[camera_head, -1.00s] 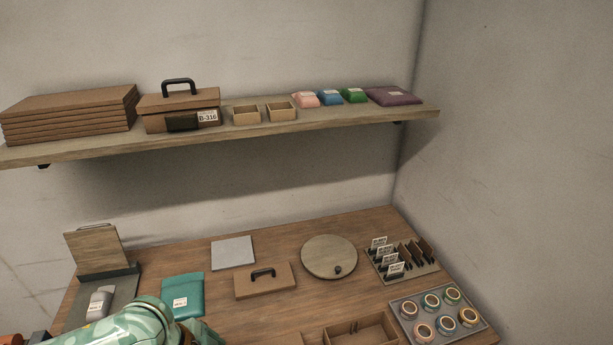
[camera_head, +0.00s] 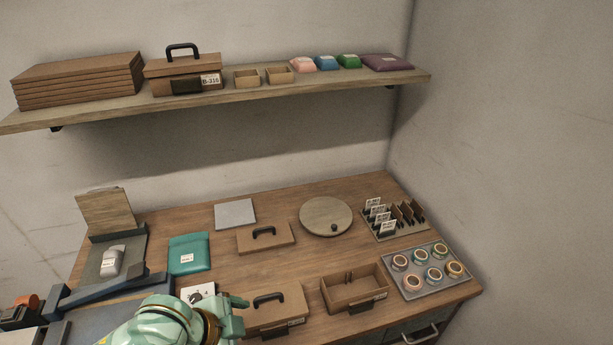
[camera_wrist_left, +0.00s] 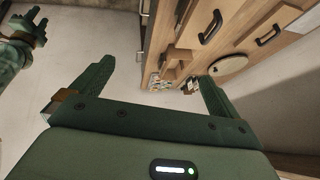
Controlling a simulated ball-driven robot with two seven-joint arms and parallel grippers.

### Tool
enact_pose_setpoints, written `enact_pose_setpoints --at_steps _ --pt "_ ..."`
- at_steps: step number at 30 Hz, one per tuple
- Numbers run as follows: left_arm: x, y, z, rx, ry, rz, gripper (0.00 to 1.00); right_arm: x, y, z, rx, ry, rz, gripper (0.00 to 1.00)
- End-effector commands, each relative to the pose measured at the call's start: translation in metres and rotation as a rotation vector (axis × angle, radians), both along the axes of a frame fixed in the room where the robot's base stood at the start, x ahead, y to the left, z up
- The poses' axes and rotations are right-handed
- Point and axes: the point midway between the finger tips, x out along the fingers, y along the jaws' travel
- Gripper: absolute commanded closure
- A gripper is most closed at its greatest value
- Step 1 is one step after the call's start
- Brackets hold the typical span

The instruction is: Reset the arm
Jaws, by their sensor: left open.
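My left gripper (camera_head: 236,316) is at the bottom of the head view, on a green patterned arm, near the front case. In the left wrist view my left gripper (camera_wrist_left: 155,88) has its two dark green fingers wide apart with nothing between them. My right gripper (camera_wrist_left: 30,30) shows small at the upper left of that view, over pale floor; its opening is unclear. It is not in the head view. The tabletop (camera_head: 170,222) lies beyond the left gripper.
A handled case (camera_head: 275,318) lies beside my left gripper, near a white card (camera_head: 199,292). An open box (camera_head: 352,294), a tape tray (camera_head: 412,285), a card rack (camera_head: 395,221), a round board (camera_head: 326,215) and a teal pouch (camera_head: 190,252) lie around. A loaded shelf (camera_head: 300,92) runs above.

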Motion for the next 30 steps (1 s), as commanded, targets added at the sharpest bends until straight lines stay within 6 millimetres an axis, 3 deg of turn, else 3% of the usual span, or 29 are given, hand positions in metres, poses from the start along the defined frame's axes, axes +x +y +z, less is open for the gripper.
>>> enact_pose_setpoints --at_steps 4,8,14,20,21,26,30 --pt "0.002 -0.005 0.011 -0.020 -0.107 0.100 0.00 -0.005 0.000 0.000 0.000 0.007 0.000 0.64" --pt "0.005 0.017 0.020 0.013 -0.196 0.262 0.00 -0.008 0.000 0.000 -0.001 0.012 0.000 0.64" --pt "-0.019 0.100 0.020 0.196 -0.257 0.592 0.00 -0.007 0.000 0.000 0.000 0.010 0.000 0.64" --pt "-0.069 0.180 0.019 0.434 -0.238 0.827 0.00 -0.007 0.000 0.000 0.000 0.010 0.000 0.64" --pt "-0.073 0.186 0.009 0.456 -0.226 0.841 0.00 -0.007 0.000 -0.003 0.000 0.010 0.000 0.64" --pt "-0.063 0.169 -0.073 0.408 -0.149 0.804 0.00 -0.007 0.000 -0.017 -0.001 0.011 0.000 0.64" --pt "-0.067 0.156 -0.152 0.362 -0.064 0.787 0.00 -0.008 0.000 -0.029 0.000 0.013 0.000 0.64"
